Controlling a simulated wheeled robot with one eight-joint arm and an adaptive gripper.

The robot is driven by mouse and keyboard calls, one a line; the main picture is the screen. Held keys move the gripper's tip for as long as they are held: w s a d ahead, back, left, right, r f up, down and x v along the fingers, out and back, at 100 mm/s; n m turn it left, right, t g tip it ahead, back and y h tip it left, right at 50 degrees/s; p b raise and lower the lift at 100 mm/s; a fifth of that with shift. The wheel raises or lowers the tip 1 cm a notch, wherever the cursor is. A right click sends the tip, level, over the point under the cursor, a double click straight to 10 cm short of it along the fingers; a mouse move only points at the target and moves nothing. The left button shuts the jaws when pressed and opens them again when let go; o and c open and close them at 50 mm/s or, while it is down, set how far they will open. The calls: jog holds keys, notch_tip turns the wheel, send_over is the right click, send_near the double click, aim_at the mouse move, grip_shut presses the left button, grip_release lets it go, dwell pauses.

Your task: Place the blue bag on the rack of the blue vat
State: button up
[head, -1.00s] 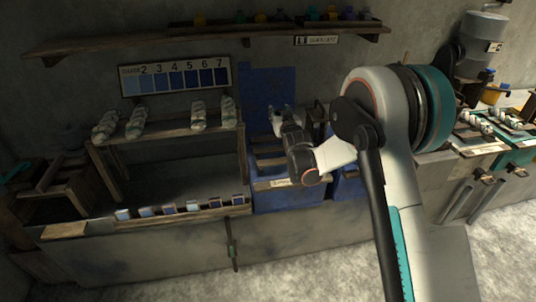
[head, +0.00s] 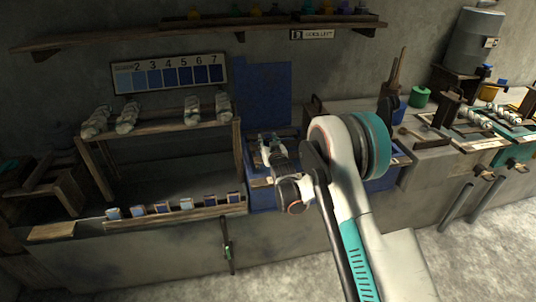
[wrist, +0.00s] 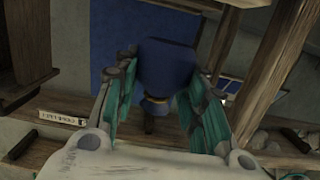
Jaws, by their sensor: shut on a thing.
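My gripper (head: 268,146) is over the left part of the blue vat (head: 262,199) in the head view. In the wrist view my gripper (wrist: 160,80) is shut on the blue bag (wrist: 166,62), a rounded dark blue bundle with a yellowish band at its neck, held between the teal finger pads. The bag cannot be made out clearly in the head view. My arm hides much of the vat and its wooden rack, so I cannot tell whether the bag touches the rack.
A shelf (head: 150,39) runs above. A blue panel (head: 262,88) hangs behind the vat. A grey counter (head: 425,150) with skeins lies right.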

jog(key=shift+f+b, duration=0.75)
jog(key=shift+f, duration=1.4)
jog(key=shift+f, duration=0.15)
jog(key=o, duration=1.1)
